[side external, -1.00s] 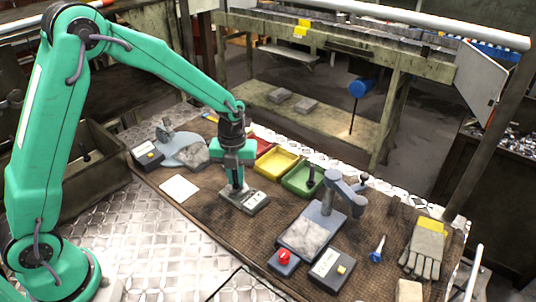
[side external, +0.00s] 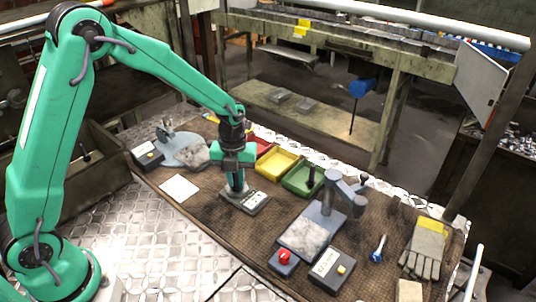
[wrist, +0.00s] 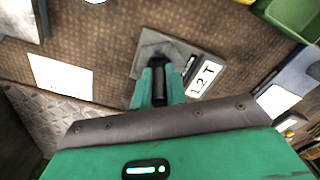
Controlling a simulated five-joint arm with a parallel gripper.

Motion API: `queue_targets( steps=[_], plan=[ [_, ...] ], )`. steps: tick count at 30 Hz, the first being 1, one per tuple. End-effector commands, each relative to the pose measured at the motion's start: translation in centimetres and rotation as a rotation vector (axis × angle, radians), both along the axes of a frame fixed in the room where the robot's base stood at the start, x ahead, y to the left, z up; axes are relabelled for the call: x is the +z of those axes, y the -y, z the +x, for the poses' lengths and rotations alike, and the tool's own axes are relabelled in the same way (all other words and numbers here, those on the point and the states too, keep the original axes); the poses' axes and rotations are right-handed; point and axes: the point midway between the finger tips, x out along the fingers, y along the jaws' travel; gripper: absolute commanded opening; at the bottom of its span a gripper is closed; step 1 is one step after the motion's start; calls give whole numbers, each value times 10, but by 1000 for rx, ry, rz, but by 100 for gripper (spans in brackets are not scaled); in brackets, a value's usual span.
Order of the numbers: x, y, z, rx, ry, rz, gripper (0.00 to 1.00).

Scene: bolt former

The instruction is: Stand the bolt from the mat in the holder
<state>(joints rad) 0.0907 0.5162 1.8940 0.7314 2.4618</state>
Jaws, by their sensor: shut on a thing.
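The holder is a low grey block with a white "12T" label (side external: 257,200) on the mat (side external: 215,215). It also shows in the wrist view (wrist: 151,44). My gripper (side external: 236,188) points down over the holder's left part, fingertips close to its top. In the wrist view my gripper (wrist: 163,84) is shut on a dark, round bolt (wrist: 174,82), upright between the fingers.
Red, yellow (side external: 277,163) and green (side external: 302,180) bins stand behind the holder. A grey stand with a post (side external: 305,233) and a box with a red button (side external: 285,261) are to the right. A white card (side external: 179,188) lies left. Gloves (side external: 425,250) lie far right.

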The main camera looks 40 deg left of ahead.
Motion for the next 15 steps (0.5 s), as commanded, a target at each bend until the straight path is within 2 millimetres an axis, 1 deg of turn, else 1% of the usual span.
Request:
queue_targets(
  steps=[15],
  plan=[
    [-6, 0, 0, 0, 0, 0, 0]
  ],
)
